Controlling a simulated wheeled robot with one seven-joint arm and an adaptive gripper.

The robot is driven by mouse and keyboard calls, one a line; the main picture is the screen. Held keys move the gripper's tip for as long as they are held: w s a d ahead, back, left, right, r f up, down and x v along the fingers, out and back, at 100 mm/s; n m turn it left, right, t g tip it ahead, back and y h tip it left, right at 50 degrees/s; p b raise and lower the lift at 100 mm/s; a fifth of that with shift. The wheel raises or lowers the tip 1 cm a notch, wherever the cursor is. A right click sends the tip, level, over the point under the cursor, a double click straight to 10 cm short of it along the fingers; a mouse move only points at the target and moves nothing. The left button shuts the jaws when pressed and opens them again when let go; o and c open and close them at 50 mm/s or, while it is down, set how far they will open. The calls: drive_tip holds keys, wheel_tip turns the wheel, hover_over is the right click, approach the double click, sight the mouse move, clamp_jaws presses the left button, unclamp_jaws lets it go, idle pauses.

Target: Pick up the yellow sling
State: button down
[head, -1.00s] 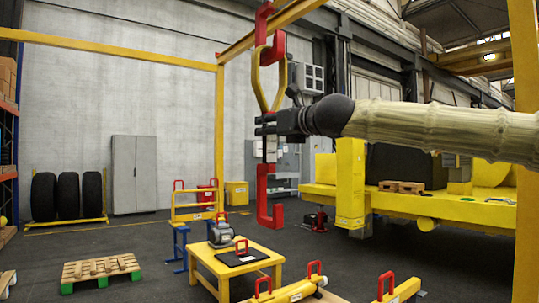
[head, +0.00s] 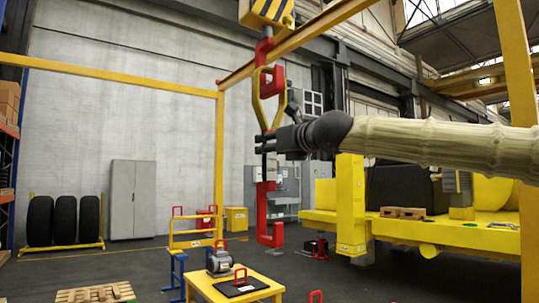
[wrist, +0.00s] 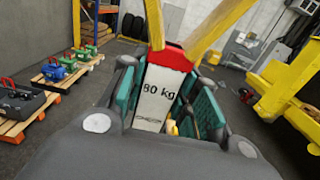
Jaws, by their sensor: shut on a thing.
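The yellow sling (head: 282,102) hangs in a long loop from a red crane hook (head: 277,76) in the head view. In the wrist view its two straps (wrist: 214,28) run down to a red and white piece marked "80 kg" (wrist: 158,90). My gripper (head: 262,143) reaches in from the right at the sling's lower end. Its teal-padded fingers (wrist: 160,100) stand on both sides of the white piece and are shut on it. Below my gripper hangs a red C-shaped hook (head: 264,238). The exact joint between sling and C-hook is hidden by the fingers.
A yellow-black hook block (head: 266,12) is above. A yellow table (head: 205,288) with a black plate stands below left. A yellow machine (head: 440,232) fills the right. Tyres (head: 65,218) and a grey cabinet (head: 132,200) stand by the wall. A yellow post (head: 515,80) is at right.

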wheel_tip(320, 180, up, 4)
drive_tip(key=shift+p, duration=0.55)
drive_tip(key=b+v, duration=0.1)
drive_tip(key=v, duration=1.7)
drive_tip(key=shift+f+b, duration=0.2)
drive_tip(key=shift+b, duration=0.2)
